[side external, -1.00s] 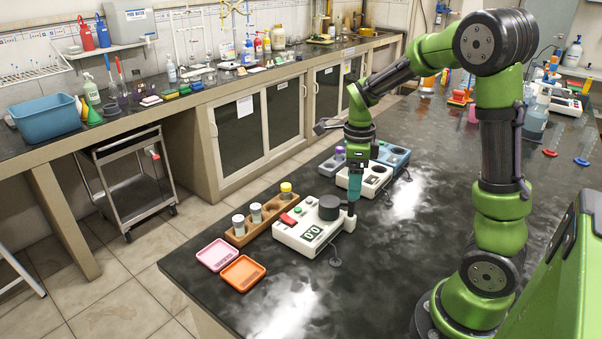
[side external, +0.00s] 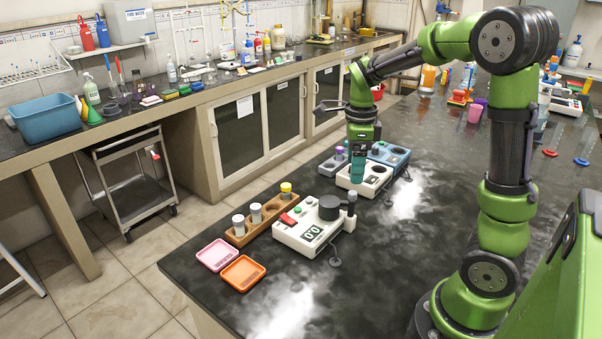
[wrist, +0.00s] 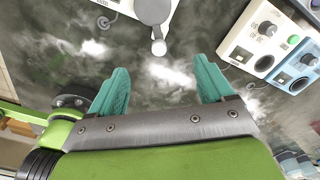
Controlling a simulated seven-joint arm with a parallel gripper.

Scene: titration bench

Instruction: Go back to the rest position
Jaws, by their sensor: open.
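My gripper (side external: 358,170) hangs in the air above the dark bench, pointing down, in the side external view. In the wrist view its two teal fingers (wrist: 158,90) are spread apart with nothing between them. The white device with a digital display (side external: 313,228) stands on the bench below and to the left of my gripper.
A white device (side external: 362,181) and a blue one (side external: 388,154) stand behind my gripper. A wooden rack (side external: 262,219) with capped vials, a pink tray (side external: 216,255) and an orange tray (side external: 243,273) are at the front left. The bench centre is clear.

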